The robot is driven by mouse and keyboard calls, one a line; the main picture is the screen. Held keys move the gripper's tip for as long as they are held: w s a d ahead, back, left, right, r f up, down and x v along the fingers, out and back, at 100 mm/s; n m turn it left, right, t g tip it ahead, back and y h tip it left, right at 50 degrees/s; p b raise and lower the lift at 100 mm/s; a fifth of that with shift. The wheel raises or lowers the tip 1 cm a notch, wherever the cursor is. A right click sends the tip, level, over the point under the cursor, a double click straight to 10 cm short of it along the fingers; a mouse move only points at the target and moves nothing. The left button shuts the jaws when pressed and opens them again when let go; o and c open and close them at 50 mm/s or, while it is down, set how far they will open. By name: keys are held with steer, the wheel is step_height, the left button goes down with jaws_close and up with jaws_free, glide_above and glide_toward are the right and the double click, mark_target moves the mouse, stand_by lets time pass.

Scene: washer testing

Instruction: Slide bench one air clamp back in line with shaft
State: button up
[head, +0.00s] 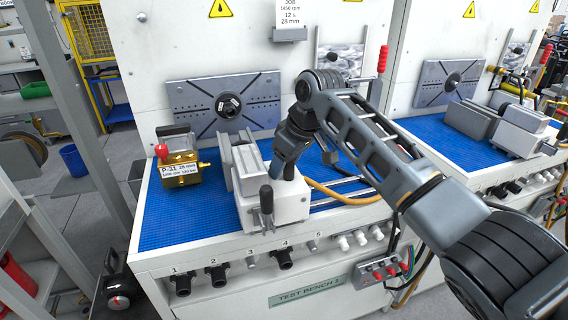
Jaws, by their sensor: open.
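The air clamp (276,204) of test bench one is a pale grey block with upright jaw plates (243,168) and a black-knobbed lever at its front. It sits on rails (340,183) on the blue mat, in front of the round shaft hub (228,105) on the slotted back plate. The clamp body is a little to the right of the hub in the picture. My gripper (284,170) points down at the clamp's top right part, close to or touching it; I cannot tell which. Its fingertips are partly hidden, but it is open.
A brass P-31 pump (181,168) with a red knob stands on the blue mat (165,217) left of the clamp. A yellow hose (335,194) runs to the right. Numbered ports (217,276) line the front edge. A second bench with a similar clamp (520,135) stands right.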

steer(key=v, duration=0.7)
steer(key=shift+r+b, duration=0.25)
steer(key=shift+b, duration=0.2)
steer(key=shift+s+d, duration=0.1)
steer(key=shift+s, duration=0.1)
